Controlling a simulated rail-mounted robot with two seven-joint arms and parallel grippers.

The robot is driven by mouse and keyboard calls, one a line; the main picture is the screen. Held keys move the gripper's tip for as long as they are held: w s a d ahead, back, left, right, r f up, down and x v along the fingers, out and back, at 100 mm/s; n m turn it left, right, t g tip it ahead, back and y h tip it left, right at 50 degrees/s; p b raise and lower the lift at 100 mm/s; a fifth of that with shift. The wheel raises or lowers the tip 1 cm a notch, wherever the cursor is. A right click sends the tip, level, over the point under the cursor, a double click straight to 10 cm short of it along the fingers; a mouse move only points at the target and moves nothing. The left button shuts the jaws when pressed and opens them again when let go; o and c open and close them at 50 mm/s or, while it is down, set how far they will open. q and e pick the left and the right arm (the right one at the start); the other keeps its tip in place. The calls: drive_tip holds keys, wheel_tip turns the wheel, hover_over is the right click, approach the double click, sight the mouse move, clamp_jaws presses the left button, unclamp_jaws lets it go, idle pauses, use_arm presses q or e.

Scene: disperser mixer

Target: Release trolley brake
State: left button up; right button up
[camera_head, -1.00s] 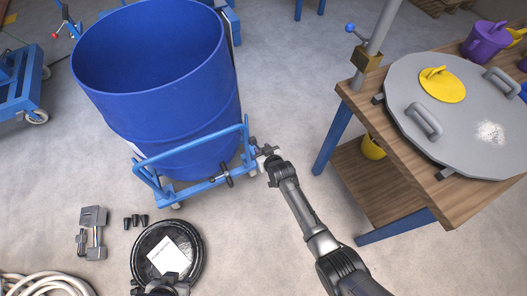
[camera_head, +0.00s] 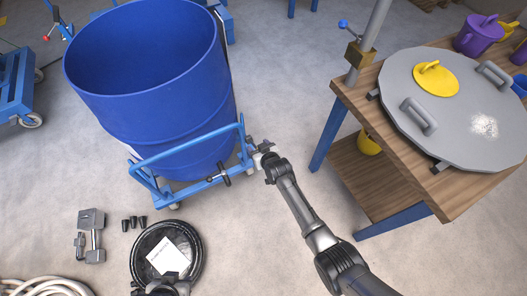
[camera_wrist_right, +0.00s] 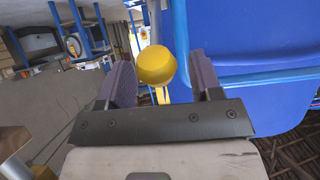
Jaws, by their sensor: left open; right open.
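A blue drum (camera_head: 160,110) stands on a blue trolley (camera_head: 190,150) with a raised tubular rail and a small dark T-shaped handle (camera_head: 221,174) at its front. My right gripper (camera_head: 261,150) is at the trolley's right front corner; its fingers are small and hard to make out there. In the right wrist view my right gripper (camera_wrist_right: 165,85) is open, with a yellow rounded knob (camera_wrist_right: 155,66) showing between and beyond its fingers, and blue surfaces to the right. I cannot tell whether it touches the knob. My left gripper (camera_head: 165,287) is partly cut off at the bottom edge.
A wooden table (camera_head: 440,200) with a grey round lid (camera_head: 460,100) stands at the right. A black round item with a white sheet (camera_head: 167,252), a grey metal part (camera_head: 92,235) and a pale hose (camera_head: 40,286) lie on the floor. Another blue trolley (camera_head: 14,85) is at the left.

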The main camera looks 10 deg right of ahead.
drive_tip(key=shift+s+d+r+p, duration=0.1)
drive_tip(key=shift+s+r+p, duration=0.2)
drive_tip(key=shift+s+r, duration=0.05)
drive_tip(key=p+v, duration=0.5)
drive_tip(key=v, duration=0.7)
drive_tip(key=shift+s, duration=0.25)
drive_tip(key=shift+d, duration=0.1)
drive_tip(key=shift+c, duration=0.3)
